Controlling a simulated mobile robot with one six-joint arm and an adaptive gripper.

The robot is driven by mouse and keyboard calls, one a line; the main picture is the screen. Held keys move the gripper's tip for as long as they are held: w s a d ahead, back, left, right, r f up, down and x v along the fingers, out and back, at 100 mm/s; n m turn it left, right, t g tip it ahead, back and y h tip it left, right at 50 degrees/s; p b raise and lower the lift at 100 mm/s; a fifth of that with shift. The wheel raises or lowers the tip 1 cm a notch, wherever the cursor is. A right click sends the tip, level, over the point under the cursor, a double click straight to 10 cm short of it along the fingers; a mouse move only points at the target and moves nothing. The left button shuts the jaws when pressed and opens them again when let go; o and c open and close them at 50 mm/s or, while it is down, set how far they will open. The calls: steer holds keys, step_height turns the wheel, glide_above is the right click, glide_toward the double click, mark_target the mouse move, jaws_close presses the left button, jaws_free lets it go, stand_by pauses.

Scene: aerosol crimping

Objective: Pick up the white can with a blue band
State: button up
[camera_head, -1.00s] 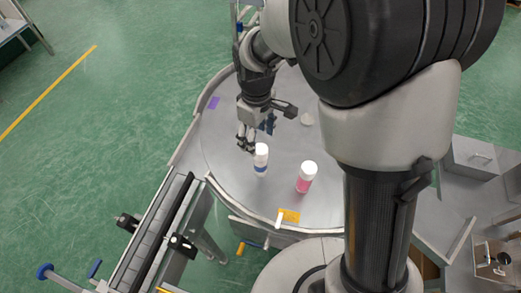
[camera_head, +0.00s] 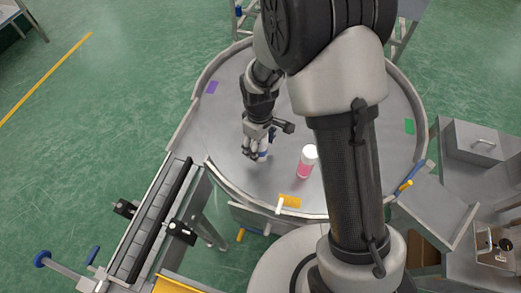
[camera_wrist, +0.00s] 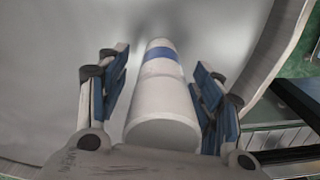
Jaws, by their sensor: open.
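The white can with a blue band (camera_wrist: 162,95) stands between the two fingers of my gripper (camera_wrist: 163,92) in the wrist view, with gaps on both sides. In the head view the can (camera_head: 264,150) is mostly hidden behind my gripper (camera_head: 252,155), and only part of its white and blue side shows. My gripper is open around the can, its blue finger pads not visibly touching it. The can stands on the round grey metal table (camera_head: 225,118).
A white can with a pink band (camera_head: 307,163) stands a little to the right of my gripper. A raised rim (camera_head: 200,82) borders the table. A conveyor (camera_head: 150,215) lies at the lower left. Purple, green and orange markers (camera_head: 289,201) sit near the table edge.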

steer(key=shift+c, duration=0.5)
steer(key=c, duration=1.1)
steer(key=shift+r, duration=0.1)
steer(key=shift+c, duration=0.2)
